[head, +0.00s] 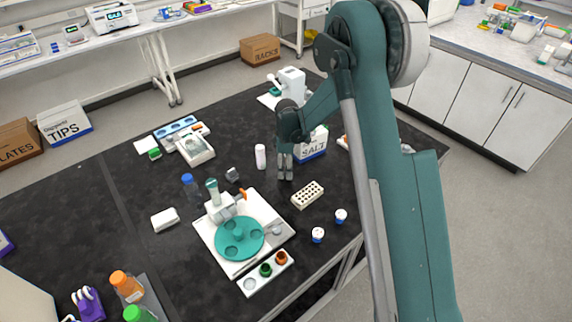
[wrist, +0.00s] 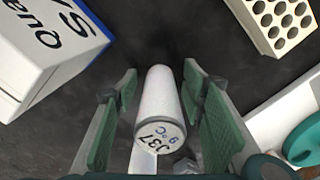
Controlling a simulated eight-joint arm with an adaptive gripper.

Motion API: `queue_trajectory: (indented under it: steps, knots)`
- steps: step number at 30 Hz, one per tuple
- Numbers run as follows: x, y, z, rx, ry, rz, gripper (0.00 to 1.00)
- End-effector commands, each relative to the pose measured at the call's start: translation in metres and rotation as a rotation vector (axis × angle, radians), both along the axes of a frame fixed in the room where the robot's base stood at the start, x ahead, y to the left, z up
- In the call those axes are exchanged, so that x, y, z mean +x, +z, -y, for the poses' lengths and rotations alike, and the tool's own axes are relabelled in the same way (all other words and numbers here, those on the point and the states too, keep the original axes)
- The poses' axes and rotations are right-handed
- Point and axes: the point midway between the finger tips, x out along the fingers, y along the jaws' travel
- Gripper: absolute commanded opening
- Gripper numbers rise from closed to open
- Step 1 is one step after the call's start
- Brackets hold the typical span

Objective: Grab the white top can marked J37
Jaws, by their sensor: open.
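The white can (head: 260,156) stands upright on the black bench in the head view, just left of my gripper (head: 285,168). In the wrist view the white can (wrist: 160,103) shows its flat white top, marked J37 with a second line that looks like 9°C. My gripper (wrist: 160,85) is open, with its green-padded fingers on either side of the can in the wrist view. Dark gaps show between the can and both fingers. In the head view the can looks apart from the fingers.
A salt box (head: 313,146) stands close to my gripper, on the side away from the can. A white holed rack (head: 307,194) lies nearer the front. A teal-disc device (head: 240,238), a grey block (head: 232,174) and a blue-capped bottle (head: 190,186) are to the left.

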Motion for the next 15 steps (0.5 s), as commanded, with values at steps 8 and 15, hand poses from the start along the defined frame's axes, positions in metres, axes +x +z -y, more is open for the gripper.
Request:
queue_trajectory:
  steps: [8, 15]
  knots:
    - [0.0, 0.0001, 0.0, 0.0, 0.0, 0.0, 0.41]
    - [0.0, 0.0002, 0.0, 0.0, 0.0, 0.0, 0.25]
